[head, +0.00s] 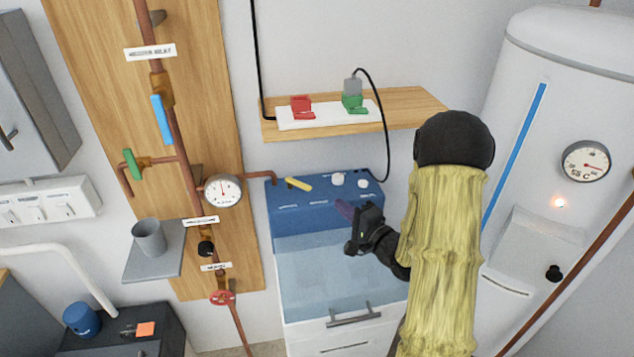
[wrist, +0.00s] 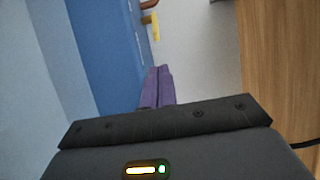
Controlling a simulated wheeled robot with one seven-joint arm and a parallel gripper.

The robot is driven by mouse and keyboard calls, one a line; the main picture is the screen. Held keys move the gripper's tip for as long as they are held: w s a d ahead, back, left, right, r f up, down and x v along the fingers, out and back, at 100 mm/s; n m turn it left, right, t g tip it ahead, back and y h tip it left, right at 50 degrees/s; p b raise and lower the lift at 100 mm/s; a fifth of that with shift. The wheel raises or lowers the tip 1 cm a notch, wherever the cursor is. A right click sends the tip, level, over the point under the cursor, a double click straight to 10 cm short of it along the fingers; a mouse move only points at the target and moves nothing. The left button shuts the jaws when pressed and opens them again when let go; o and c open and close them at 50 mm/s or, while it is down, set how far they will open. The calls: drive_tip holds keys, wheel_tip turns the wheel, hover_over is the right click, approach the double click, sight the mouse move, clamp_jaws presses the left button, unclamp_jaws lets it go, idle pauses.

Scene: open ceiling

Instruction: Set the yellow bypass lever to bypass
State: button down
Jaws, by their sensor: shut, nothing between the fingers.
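The yellow bypass lever (head: 299,184) sits at the top left of the blue unit (head: 315,204), near the copper pipe, lying roughly level along the top. In the wrist view the yellow lever (wrist: 149,22) shows small beyond my fingertips, beside the blue unit (wrist: 100,50). My gripper (head: 343,208) is in front of the blue unit, to the right of and below the lever in the head view, apart from it. Its purple fingers (wrist: 157,72) are together and empty. The lever's position marks cannot be read.
A wooden shelf (head: 425,103) with red and green switches and a black cord hangs above the unit. White knobs (head: 337,179) stand on the unit's top. A pressure gauge (head: 222,190) is on the left and a white tank (head: 520,130) on the right.

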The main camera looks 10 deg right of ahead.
sight(320, 196)
drive_tip(key=p+x, duration=0.3)
drive_tip(key=x, duration=0.6)
drive_tip(key=shift+w+a, duration=0.1)
drive_tip(key=shift+w, duration=0.2)
idle(0.5)
drive_tip(key=shift+s+f+h, duration=0.1)
drive_tip(key=shift+h, duration=0.2)
